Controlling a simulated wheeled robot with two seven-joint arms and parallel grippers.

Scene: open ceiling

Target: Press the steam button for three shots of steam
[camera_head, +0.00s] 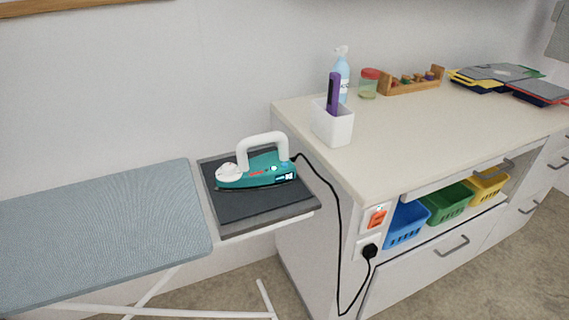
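A teal and white steam iron (257,172) rests flat on a dark grey rest (262,213) at the right end of the ironing board. Its white handle arches over the top, and a lit display shows on its right side. Small red and white spots on the body are too small to tell which one is the steam button. A black cord runs from the iron to a plug (370,251) in a wall socket on the cabinet side. Neither of my grippers is in view.
The blue-grey ironing board (95,235) fills the left. A cream counter (420,135) stands on the right with a white holder (332,124), a spray bottle (342,72) and a jar (368,84). An orange switch (377,219) sits above the plug. The cord hangs in between.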

